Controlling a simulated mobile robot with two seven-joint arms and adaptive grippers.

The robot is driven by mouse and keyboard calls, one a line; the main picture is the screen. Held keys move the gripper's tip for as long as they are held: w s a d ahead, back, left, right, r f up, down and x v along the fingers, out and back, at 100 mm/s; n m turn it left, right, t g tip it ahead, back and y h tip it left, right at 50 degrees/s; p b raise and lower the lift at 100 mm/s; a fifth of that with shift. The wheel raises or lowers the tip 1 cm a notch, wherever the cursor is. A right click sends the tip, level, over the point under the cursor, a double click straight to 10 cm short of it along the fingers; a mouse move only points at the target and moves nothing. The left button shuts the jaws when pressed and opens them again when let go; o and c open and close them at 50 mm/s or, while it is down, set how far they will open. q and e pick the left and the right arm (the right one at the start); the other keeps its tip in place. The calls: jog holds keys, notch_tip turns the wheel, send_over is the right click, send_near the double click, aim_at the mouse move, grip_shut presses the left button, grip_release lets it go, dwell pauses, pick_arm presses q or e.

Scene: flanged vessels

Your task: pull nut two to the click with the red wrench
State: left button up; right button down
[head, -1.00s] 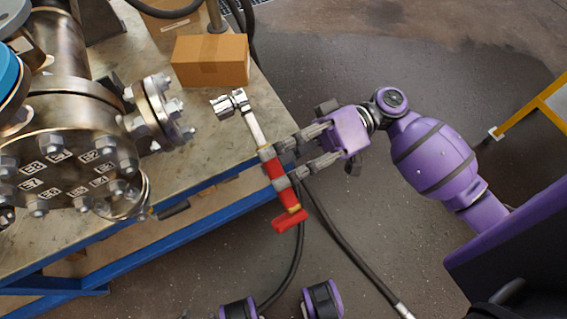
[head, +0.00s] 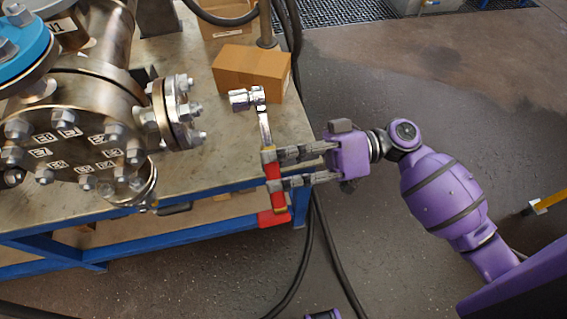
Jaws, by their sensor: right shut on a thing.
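The red wrench (head: 274,190) has a red handle, a silver shaft and a silver socket head (head: 245,97). My right gripper (head: 270,169) is shut on its handle and holds it near the bench's right edge, socket end up in the picture and apart from any nut. The flanged vessel (head: 75,117) stands at the left, with several nuts around its round cover and small number plates on its face. The plates are too small to read surely, so I cannot tell which nut is nut two.
The metal bench (head: 199,168) has a blue frame (head: 110,250). A cardboard box (head: 251,70) stands close behind the socket head. A side flange (head: 178,112) with bolts juts right from the vessel. Black hoses (head: 322,245) hang past the bench's right edge.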

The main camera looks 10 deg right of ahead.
pick_arm(q)
jog(key=shift+w+d+r+p, duration=0.15)
jog(key=shift+w+r+p, duration=0.1)
jog(key=shift+p, duration=0.2)
pick_arm(e)
jog(key=a, duration=0.4)
jog(key=shift+r, duration=0.1)
pick_arm(q)
jog(key=shift+r, duration=0.1)
pick_arm(e)
jog(key=shift+a, duration=1.2)
